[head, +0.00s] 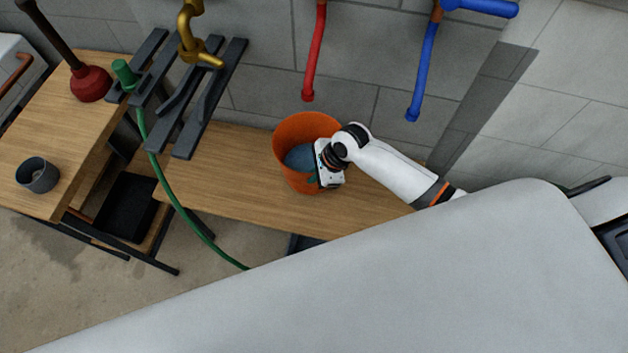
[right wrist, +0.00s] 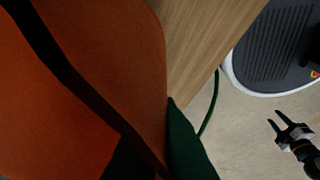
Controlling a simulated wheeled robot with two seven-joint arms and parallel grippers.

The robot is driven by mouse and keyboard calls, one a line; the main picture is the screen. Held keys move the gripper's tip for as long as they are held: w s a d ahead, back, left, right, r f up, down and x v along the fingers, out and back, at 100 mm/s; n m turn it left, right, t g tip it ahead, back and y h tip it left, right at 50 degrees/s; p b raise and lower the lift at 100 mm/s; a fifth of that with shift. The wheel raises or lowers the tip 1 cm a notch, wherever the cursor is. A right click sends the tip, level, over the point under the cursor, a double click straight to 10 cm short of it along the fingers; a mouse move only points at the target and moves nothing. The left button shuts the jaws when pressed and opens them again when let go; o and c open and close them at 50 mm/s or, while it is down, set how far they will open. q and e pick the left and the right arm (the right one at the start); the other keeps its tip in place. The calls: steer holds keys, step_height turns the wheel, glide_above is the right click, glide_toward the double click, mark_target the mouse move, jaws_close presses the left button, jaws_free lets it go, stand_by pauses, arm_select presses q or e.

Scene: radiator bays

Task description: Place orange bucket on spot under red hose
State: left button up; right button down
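The orange bucket (head: 290,130) is at the wooden bench, in front of and below the open end of the red hose (head: 309,85). Blue-grey contents show inside it. My right gripper (head: 313,180) is at the bucket's near right rim. In the right wrist view, the bucket's orange wall (right wrist: 120,60) fills the left, and dark green fingertips (right wrist: 150,150) lie on both sides of its dark edge, closed on it. I cannot tell whether the bucket's base touches the bench. My left gripper (right wrist: 275,116) shows in the right wrist view, open and empty, low over the floor.
A blue hose (head: 422,75) hangs to the right and a brass tap (head: 190,40) to the left. Dark slats (head: 210,100) and a green hose (head: 185,215) are left of the bucket. A plunger (head: 90,83) and grey cup (head: 37,175) stand on the left table. Bench (head: 220,180) left of the bucket is clear.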

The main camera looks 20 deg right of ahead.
mark_target(311, 185)
steer(key=shift+w+f, duration=0.15)
steer(key=shift+f, duration=1.6)
steer(key=c, duration=2)
jaws_free()
steer(key=shift+f, duration=0.25)
steer(key=shift+c, duration=0.2)
steer(key=o, duration=0.4)
steer(key=shift+s, duration=0.2)
steer(key=shift+r, duration=0.1)
steer(key=p+v, duration=0.1)
steer(key=v, duration=1.1)
steer(key=shift+r, duration=0.15)
